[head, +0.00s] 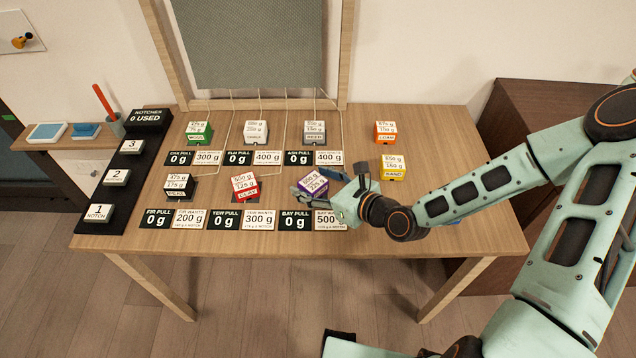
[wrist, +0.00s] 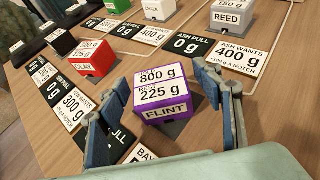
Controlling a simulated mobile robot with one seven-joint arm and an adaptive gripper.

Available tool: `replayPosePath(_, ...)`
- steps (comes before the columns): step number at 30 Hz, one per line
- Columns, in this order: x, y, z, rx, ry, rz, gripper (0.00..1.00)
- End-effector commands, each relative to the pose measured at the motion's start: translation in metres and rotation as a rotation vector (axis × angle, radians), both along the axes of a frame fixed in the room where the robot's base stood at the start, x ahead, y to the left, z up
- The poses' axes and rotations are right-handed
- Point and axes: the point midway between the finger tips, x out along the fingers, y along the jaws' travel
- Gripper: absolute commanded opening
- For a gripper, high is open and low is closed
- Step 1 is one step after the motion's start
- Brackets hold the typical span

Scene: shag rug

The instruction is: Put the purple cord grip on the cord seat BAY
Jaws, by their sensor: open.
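The purple cord grip (head: 313,184), labelled FLINT, has a white top reading 800 g and 225 g in the wrist view (wrist: 168,106). It appears to rest upright on a dark pad (wrist: 184,133), directly behind the BAY PULL sign (head: 296,219), which reads 0 g. The BAY WANTS card (head: 326,219), reading 500, is partly hidden by my wrist. My gripper (wrist: 163,85) is open, with one finger on each side of the purple grip. Gaps show in the wrist view, so it is not clamped. Whether the grip is fully seated cannot be told.
A red CLAY block (head: 245,187) and a black-based block (head: 179,186) stand to the left. Green (head: 199,132), white (head: 256,132), grey (head: 315,132), orange (head: 385,131) and yellow (head: 394,167) blocks stand around. Notch blocks line a black strip (head: 113,178). Cords run down from the frame.

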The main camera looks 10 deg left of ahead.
Motion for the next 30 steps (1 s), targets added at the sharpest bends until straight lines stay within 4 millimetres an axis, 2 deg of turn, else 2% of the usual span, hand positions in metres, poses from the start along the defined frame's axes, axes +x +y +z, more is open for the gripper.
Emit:
replayPosePath(5, -0.004, -0.009, 0.006, 0.0, 0.0, -0.003, 0.6)
replayPosePath(22, -0.043, -0.073, 0.039, 0.001, -0.001, -0.004, 0.6)
replayPosePath(24, -0.047, -0.079, 0.046, 0.001, 0.002, -0.004, 0.6)
replayPosePath(30, -0.055, -0.091, 0.049, 0.001, 0.002, -0.002, 0.6)
